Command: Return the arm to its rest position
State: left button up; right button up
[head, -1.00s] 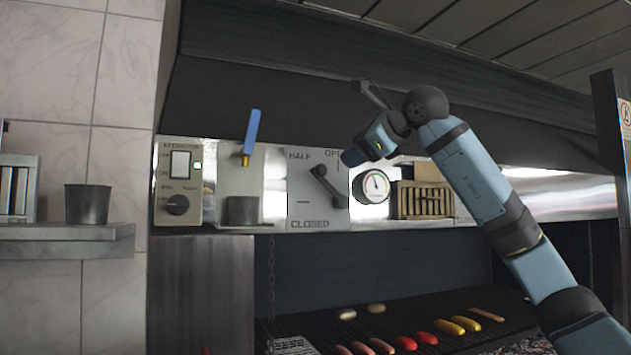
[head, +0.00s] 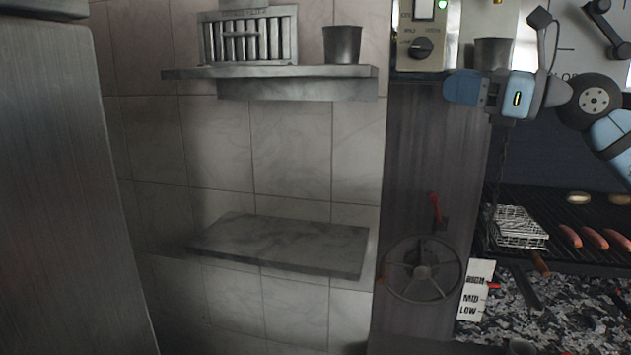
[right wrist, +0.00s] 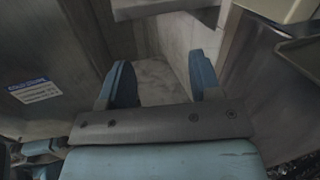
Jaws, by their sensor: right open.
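My right arm comes in from the right edge of the head view. Its blue right gripper (head: 458,88) points left, in front of the grill's left post and below the control panel. The right wrist view shows its two blue fingers (right wrist: 161,75) apart with nothing between them. My left gripper does not show in the head view.
A shelf (head: 190,73) at upper left bears a metal cup (head: 342,44) and a slatted metal filter (head: 250,36). A lower empty shelf (head: 290,243) juts from the tiled wall. A handwheel (head: 423,270) and a wire basket (head: 518,228) sit near the grill with sausages (head: 593,238).

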jog(key=s+a+f+m+y, duration=0.2)
jog(key=a+f+m+y, duration=0.2)
jog(key=f, duration=0.2)
jog(key=s+d+f+n+t+h, duration=0.25)
jog(key=f+n+h, duration=0.45)
jog(key=f+n, duration=0.45)
jog(key=s+d+f+n+t+h, duration=0.25)
jog(key=f+n+h, duration=0.45)
jog(key=f+n, duration=0.4)
jog(key=s+d+f+n+t+h, duration=0.25)
jog(key=f+n+h, duration=0.45)
jog(key=f+n, duration=0.45)
jog(key=s+f+m+g+y, duration=0.1)
jog(key=s+f+m+g, duration=0.1)
jog(key=s+f+g, duration=0.75)
jog(key=s+f+m+g, duration=0.4)
jog(key=s+f, duration=0.6)
jog(key=s, duration=0.7)
jog(key=w+a+f+n+t+y+p, duration=0.2)
jog(key=w+a+f+t+p, duration=0.3)
jog(key=p, duration=0.3)
jog(key=shift+w+a+f+t+y, duration=0.25)
jog(key=shift+w+a+t+y, duration=0.4)
jog(key=shift+a+t, duration=0.25)
